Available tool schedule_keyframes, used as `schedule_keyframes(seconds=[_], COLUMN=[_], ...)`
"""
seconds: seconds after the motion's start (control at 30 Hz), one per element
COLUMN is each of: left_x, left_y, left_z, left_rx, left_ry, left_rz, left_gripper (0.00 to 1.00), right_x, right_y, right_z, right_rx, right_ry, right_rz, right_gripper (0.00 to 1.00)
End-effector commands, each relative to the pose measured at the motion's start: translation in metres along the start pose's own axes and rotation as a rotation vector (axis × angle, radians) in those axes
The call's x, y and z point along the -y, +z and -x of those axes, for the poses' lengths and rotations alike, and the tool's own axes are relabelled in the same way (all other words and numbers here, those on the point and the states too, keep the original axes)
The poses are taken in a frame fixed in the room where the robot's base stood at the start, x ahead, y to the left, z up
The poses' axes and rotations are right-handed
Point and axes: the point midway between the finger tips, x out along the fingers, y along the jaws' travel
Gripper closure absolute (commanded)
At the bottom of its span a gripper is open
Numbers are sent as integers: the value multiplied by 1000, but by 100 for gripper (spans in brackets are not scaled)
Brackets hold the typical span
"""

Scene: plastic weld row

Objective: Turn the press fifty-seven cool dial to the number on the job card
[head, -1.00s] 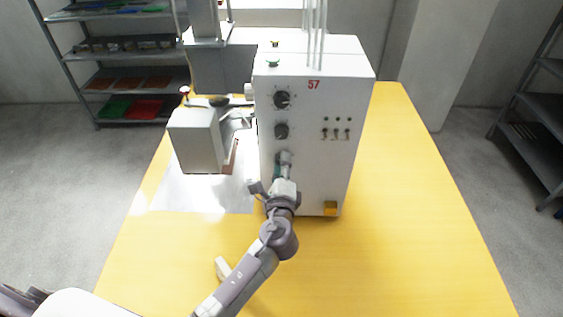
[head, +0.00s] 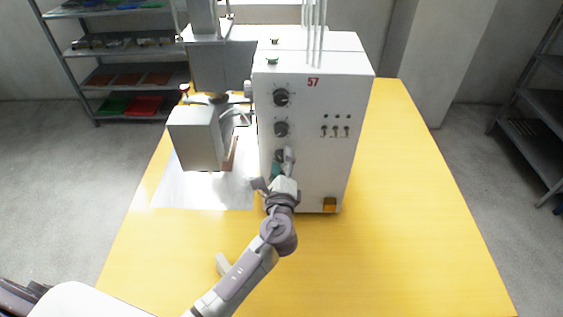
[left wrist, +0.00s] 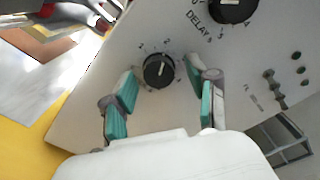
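The white press cabinet (head: 311,160) marked 57 stands on the yellow table. Three black dials run down its left front side. My left gripper (head: 283,166) is at the lowest one. In the left wrist view this dial (left wrist: 158,71) lies between the teal pads of my left gripper (left wrist: 166,88), with a gap on each side. The gripper is open. The dial's white mark points up, near the 2. Its name label is not visible. The dial marked DELAY (left wrist: 233,8) is above and to the right. I cannot make out a job card. My right gripper is not in view.
Three small switches (head: 336,131) sit right of the dials, and a yellow-orange part (head: 329,204) is low on the cabinet. A white box-shaped press part (head: 195,139) stands to the left. The table's right side (head: 410,220) is clear. Shelves (head: 120,70) stand behind left.

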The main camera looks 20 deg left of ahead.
Motion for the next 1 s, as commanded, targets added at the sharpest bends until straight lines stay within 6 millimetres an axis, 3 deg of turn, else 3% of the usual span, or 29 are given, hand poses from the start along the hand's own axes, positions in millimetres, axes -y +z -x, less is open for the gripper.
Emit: schedule_keyframes(seconds=[0.23,0.37,0.8,1.0], left_x=[-1,-1,-1,-1], left_y=[0,-1,-1,0], left_z=[1,11,98,117], left_rx=[0,-1,-2,-1], left_ry=[2,2,3,2], left_rz=[0,0,1,0], left_gripper=[41,41,41,41], right_x=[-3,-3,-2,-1], right_y=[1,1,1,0], right_z=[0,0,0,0], right_rx=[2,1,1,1], right_ry=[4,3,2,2], right_rz=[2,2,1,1], right_gripper=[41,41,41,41])
